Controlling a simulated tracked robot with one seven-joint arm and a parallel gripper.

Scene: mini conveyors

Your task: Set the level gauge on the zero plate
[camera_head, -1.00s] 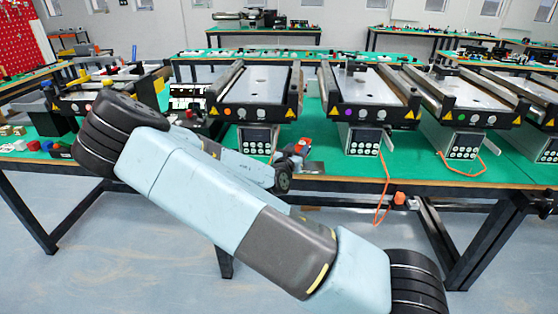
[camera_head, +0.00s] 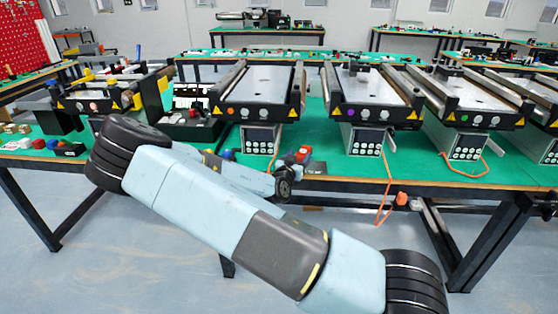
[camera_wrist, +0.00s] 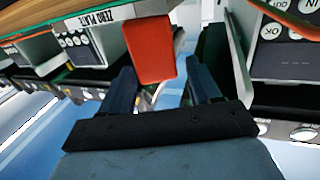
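A red-orange block-like piece (camera_wrist: 150,50) shows between and beyond my fingers in the wrist view. It also shows just above my gripper in the head view (camera_head: 303,154). I cannot tell for sure that it is the level gauge. My gripper (camera_wrist: 162,78) has its two dark fingers spread, with a gap beside the red piece. In the head view the gripper (camera_head: 284,183) is at the table's front edge. A white label reading ZERO PLATE (camera_wrist: 103,18) is at the upper left of the wrist view. A small dark plate (camera_head: 315,168) lies by the red piece.
Mini conveyors (camera_head: 258,94) on white control boxes (camera_head: 368,141) stand behind on the green table (camera_head: 420,168). An orange cable (camera_head: 386,190) hangs over the front edge. A black tray (camera_head: 192,122) and small coloured parts are at left.

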